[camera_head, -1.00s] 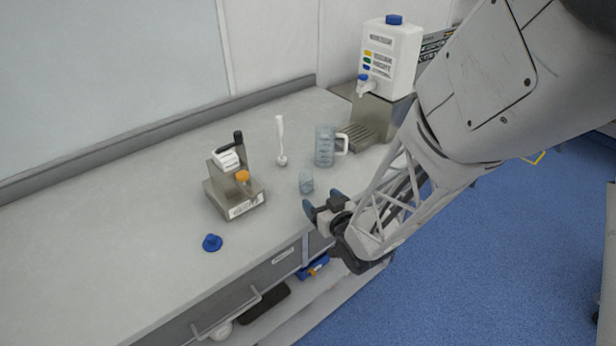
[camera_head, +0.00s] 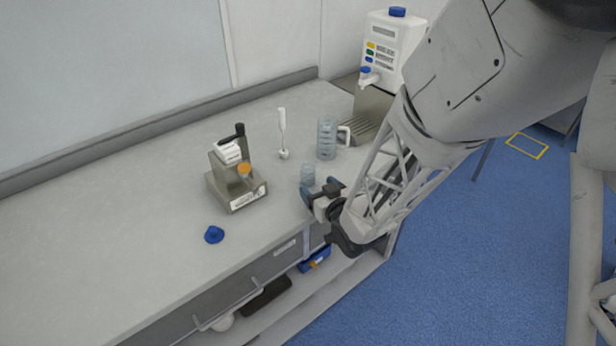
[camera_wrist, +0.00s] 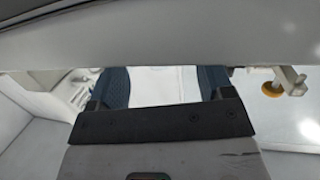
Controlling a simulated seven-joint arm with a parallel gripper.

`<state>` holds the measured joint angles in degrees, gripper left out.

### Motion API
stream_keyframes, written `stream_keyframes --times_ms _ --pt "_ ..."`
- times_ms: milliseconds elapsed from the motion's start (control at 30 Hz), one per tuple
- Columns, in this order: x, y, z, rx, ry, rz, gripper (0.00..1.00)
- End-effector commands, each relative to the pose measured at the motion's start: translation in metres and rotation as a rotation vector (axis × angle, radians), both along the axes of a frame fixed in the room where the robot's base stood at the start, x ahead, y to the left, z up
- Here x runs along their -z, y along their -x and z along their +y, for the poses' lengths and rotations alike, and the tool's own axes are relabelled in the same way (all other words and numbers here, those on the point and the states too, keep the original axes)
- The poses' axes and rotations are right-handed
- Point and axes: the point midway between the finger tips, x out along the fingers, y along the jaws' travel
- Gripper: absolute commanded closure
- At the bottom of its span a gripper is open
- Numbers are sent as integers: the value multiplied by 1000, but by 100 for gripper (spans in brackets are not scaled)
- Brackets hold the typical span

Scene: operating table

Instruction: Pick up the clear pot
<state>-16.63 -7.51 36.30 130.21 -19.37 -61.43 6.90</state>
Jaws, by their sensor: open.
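The clear pot (camera_head: 308,173) is a small, transparent bluish cup. It stands upright near the front edge of the grey counter (camera_head: 110,240). My gripper (camera_head: 320,189) is open, with dark blue fingertips, just in front of the pot and close to it. I cannot tell whether they touch. In the wrist view the two blue fingers of my gripper (camera_wrist: 165,86) stand apart with a pale surface between them. I cannot make out the pot there.
A clear jug (camera_head: 327,140) and a white upright tool (camera_head: 283,135) stand behind the pot. A metal device (camera_head: 240,190) with an orange-capped container stands left. A blue lid-like piece (camera_head: 214,235) lies at the front left. A white canister (camera_head: 390,48) stands at the back right.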

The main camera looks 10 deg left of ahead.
Motion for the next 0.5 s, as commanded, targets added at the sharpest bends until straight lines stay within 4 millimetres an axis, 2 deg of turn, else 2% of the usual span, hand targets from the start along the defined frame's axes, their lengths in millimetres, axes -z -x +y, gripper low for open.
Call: stream_keyframes --times_ms 267,500 --pt "2 -5 2 0 0 0 26" --pt "7 -19 10 0 1 1 26"
